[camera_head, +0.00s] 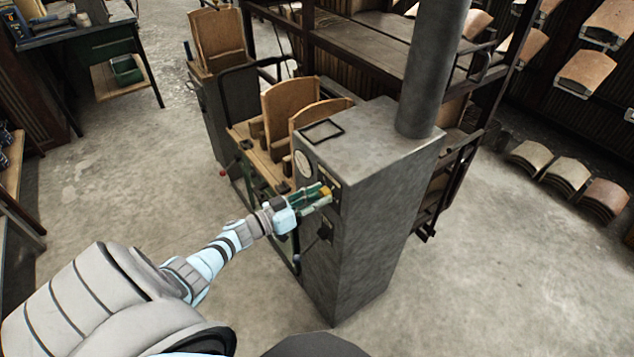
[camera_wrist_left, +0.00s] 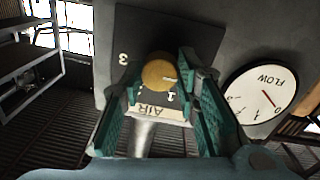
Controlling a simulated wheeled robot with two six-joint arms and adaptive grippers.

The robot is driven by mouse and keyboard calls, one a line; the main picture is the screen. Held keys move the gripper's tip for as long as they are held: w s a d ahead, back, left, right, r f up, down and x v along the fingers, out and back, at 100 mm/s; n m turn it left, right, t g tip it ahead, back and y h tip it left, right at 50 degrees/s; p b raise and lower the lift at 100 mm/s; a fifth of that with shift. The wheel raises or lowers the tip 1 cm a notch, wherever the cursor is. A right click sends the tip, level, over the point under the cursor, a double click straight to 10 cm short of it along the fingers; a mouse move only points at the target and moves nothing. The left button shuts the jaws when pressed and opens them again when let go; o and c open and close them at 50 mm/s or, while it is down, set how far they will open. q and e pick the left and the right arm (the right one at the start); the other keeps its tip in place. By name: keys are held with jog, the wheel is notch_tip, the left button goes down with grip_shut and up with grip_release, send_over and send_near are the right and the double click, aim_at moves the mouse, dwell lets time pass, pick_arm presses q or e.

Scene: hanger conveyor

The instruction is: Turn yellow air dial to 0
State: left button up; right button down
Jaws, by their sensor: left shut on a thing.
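A 3 and a 1 show on the plate, upside down or tilted in the left wrist view; no 0 can be made out. A small light mark on the dial points toward the right. My left gripper (camera_wrist_left: 166,82) is shut on the dial, its green fingers on either side. In the head view the dial (camera_head: 326,191) shows at the tips of my left gripper (camera_head: 324,196). My right gripper is not in view.
A round FLOW gauge (camera_wrist_left: 261,94) sits beside the dial plate. The grey cabinet (camera_head: 375,220) carries a thick pipe (camera_head: 433,70). A wooden-topped frame with curved boards (camera_head: 290,105) stands left of it. The concrete floor is clear at left.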

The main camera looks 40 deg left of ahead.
pick_arm(q)
jog(key=shift+f, duration=0.1)
jog(key=o, duration=1.2)
jog(key=shift+c, duration=0.2)
jog(key=v, duration=1.2)
